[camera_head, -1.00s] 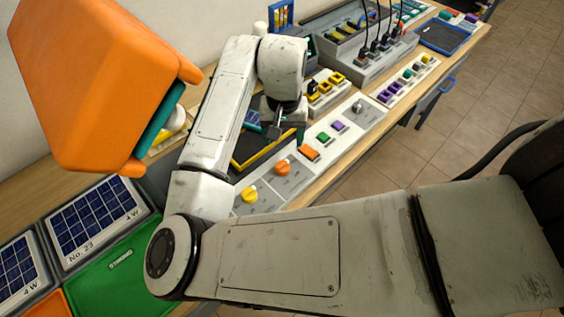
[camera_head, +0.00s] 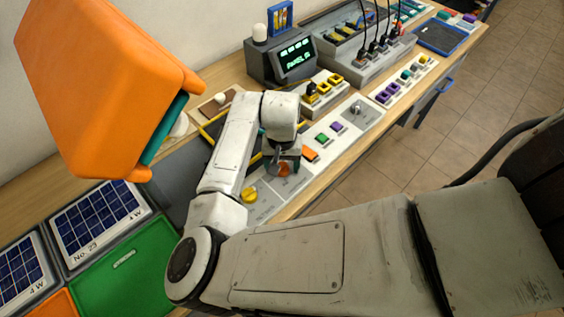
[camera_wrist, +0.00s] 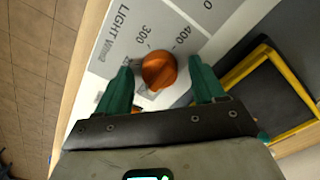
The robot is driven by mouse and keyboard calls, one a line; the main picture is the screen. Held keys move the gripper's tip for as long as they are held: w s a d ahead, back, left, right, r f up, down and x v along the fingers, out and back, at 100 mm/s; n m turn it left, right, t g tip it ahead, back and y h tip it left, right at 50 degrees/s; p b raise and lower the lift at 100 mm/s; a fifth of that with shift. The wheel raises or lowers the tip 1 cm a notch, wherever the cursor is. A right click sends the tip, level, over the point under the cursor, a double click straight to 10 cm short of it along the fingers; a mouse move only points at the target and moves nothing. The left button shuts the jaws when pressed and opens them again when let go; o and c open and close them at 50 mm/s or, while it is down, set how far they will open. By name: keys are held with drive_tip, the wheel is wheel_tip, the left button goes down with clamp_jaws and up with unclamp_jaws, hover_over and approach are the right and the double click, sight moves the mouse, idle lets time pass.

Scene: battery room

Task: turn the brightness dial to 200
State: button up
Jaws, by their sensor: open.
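The orange dial (camera_wrist: 159,70) sits on a pale panel (camera_wrist: 115,48) printed "LIGHT W/m2", with 300 and 400 beside the dial. Its exact pointer setting is hard to tell. In the wrist view my gripper (camera_wrist: 160,78) is open, with one teal finger on each side of the dial and gaps between. In the head view my gripper (camera_head: 283,157) is over the same orange dial (camera_head: 284,170), partly hiding it. Whether the fingers touch the panel cannot be told.
A yellow knob (camera_head: 249,194) is on the same panel strip, nearer my arm. Orange (camera_head: 310,155), green (camera_head: 322,139) and purple (camera_head: 337,127) buttons lie beyond. A yellow-edged dark tray (camera_wrist: 268,95) is beside the panel. A lit display box (camera_head: 292,60) stands behind.

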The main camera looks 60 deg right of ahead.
drive_tip(key=c, duration=1.1)
drive_tip(key=shift+o, duration=0.2)
drive_tip(key=shift+m, duration=0.6)
drive_tip(key=m+b, duration=0.1)
drive_tip(key=m, duration=0.3)
drive_tip(key=shift+m, duration=0.4)
drive_tip(key=m+b, duration=0.2)
drive_tip(key=m, duration=0.3)
drive_tip(key=shift+m, duration=0.3)
drive_tip(key=o, duration=1.1)
drive_tip(key=shift+c, duration=0.2)
